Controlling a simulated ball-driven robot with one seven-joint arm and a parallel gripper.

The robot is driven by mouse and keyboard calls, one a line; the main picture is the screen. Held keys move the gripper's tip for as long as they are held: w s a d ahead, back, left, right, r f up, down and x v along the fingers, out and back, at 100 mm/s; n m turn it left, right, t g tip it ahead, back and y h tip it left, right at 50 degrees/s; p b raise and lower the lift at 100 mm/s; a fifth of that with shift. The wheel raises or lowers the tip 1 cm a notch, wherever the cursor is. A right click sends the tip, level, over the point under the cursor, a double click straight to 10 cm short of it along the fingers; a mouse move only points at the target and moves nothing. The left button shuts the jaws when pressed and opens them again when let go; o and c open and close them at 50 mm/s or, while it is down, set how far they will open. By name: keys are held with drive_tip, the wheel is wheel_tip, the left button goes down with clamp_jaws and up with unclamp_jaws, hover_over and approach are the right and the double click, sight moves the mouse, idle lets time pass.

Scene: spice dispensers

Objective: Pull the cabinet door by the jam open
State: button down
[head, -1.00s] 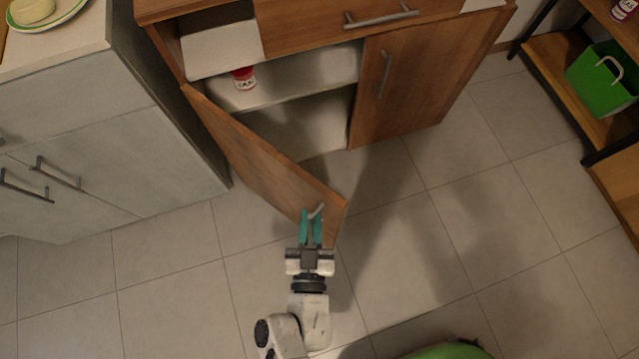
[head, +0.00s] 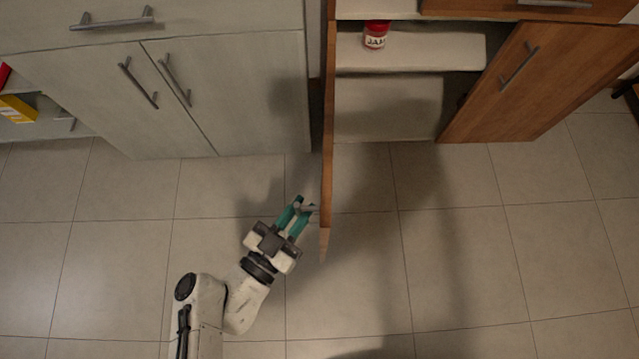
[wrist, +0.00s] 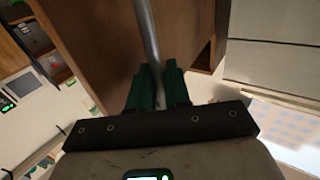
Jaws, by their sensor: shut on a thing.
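The cabinet's left door (head: 328,140) is brown wood and stands wide open, seen nearly edge-on in the head view. The jam jar (head: 376,36), red-lidded with a white label, stands on the upper shelf inside. My gripper (head: 303,205) has teal fingers and is at the door's handle, on the outer face, left of the door. In the wrist view my gripper (wrist: 158,75) is shut on the grey bar handle (wrist: 146,30), which passes between the fingers. The door panel (wrist: 95,35) fills the area behind the handle.
A grey cabinet (head: 200,90) with shut doors stands to the left of the open door. The tiled floor (head: 440,270) in front is clear.

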drive_tip(key=shift+m+g+h, duration=0.7)
drive_tip(key=shift+h, duration=0.2)
drive_tip(key=shift+w+a+f+b, duration=0.1)
drive_tip(key=shift+w+a+b, duration=0.1)
drive_tip(key=shift+a+b, duration=0.4)
drive_tip(key=shift+w+a+r+b, duration=0.1)
drive_tip(key=shift+w+a+b, duration=0.15)
drive_tip(key=shift+a, duration=0.7)
drive_tip(key=shift+w+a+f+b, duration=0.15)
drive_tip(key=shift+a+b, duration=0.25)
drive_tip(key=shift+a, duration=0.35)
drive_tip(key=c, duration=1.3)
unclamp_jaws()
drive_tip(key=v, duration=1)
drive_tip(key=shift+s+a, duration=0.2)
drive_tip(key=shift+s, duration=0.15)
